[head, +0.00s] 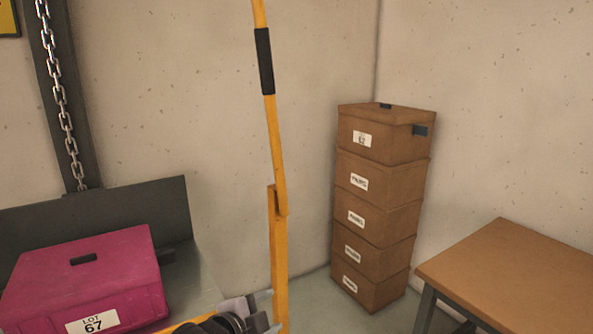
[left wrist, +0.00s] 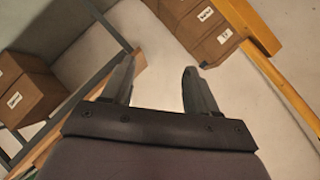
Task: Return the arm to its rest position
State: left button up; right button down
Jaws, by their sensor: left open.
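My left gripper (head: 266,312) shows at the bottom edge of the head view, just in front of the yellow post, with part of its arm cut off by the frame. In the left wrist view its two dark fingers (left wrist: 160,70) are spread apart with nothing between them. The floor shows beyond the gap. My right gripper is in neither view.
A yellow post (head: 278,250) stands mid-view. A magenta box labelled "LOT 67" (head: 92,277) sits at left by a grey panel (head: 130,205). Several stacked brown boxes (head: 385,180) fill the corner. A wooden-topped table (head: 520,275) is at right.

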pick_arm(q)
jog(key=s+a+f+n+y, duration=0.1)
jog(key=s+a+f+n, duration=0.3)
jog(key=s, duration=0.5)
jog(key=s+a+f+n+y, duration=0.1)
jog(key=s+a+f+n, duration=0.4)
jog(key=s+f, duration=0.3)
jog(key=s+a+f+n+y, duration=0.2)
jog(key=s+a+f+n, duration=0.3)
jog(key=s, duration=0.4)
notch_tip(320, 180, down, 2)
jog(key=shift+s+a+f+n+g, duration=0.2)
jog(key=shift+s+n+g, duration=0.1)
jog(key=shift+n, duration=0.4)
jog(key=c, duration=0.3)
jog(key=shift+a, duration=0.1)
